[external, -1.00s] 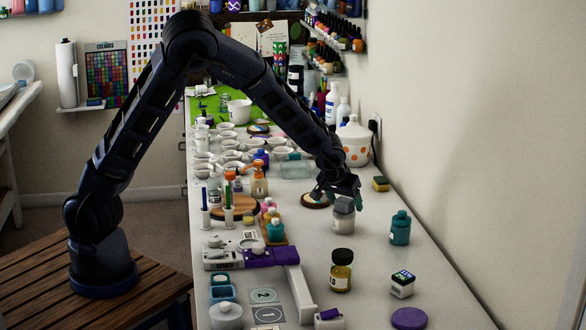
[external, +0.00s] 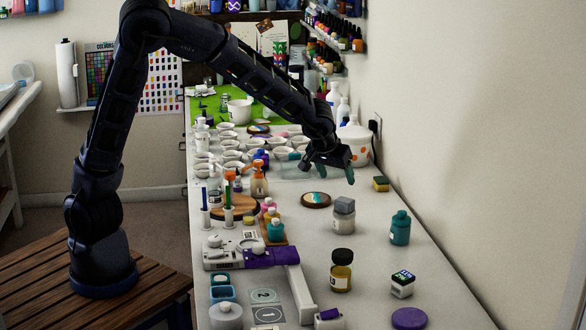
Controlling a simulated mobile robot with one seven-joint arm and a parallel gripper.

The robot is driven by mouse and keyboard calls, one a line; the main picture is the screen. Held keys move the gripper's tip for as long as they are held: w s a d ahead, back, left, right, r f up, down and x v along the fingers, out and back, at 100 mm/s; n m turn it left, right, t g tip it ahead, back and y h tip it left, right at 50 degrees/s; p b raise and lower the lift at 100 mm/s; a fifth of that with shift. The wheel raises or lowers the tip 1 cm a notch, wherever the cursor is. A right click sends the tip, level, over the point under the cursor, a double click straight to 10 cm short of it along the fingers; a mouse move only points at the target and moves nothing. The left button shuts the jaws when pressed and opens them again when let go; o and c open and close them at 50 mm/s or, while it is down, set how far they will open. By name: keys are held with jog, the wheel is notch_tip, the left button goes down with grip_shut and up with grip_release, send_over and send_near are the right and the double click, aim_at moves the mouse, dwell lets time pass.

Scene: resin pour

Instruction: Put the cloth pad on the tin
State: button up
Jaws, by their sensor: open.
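A grey block, which looks like the cloth pad (external: 345,205), rests on top of a paler grey, squat container, which looks like the tin (external: 343,225), on the right half of the bench. The pad sits roughly level and covers the tin's top. My gripper (external: 328,173) is open and empty, above and behind the pad and clear of it. Its fingers point down over the bench, in front of the white spotted pot.
A round coaster (external: 316,200) lies left of the tin. A teal bottle (external: 400,228) stands to the right, and an amber jar (external: 341,270) in front. A sponge (external: 381,184) and a spotted pot (external: 355,145) are behind. Bare bench lies around the tin.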

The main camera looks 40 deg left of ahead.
jog(key=s+a+r+g+h, duration=0.1)
jog(key=s+a+r, duration=0.3)
jog(key=a, duration=1)
jog(key=s+a+r+g, duration=0.2)
jog(key=a+r, duration=0.3)
jog(key=a, duration=0.9)
jog(key=s+a+r, duration=0.2)
jog(key=s+a, duration=0.5)
jog(key=s, duration=0.3)
jog(key=s+a+r+t, duration=0.1)
jog(key=s+a+r, duration=0.1)
jog(key=s+a, duration=0.5)
jog(key=s, duration=0.4)
jog(key=shift+r+t+y, duration=0.3)
jog(key=shift+y, duration=0.1)
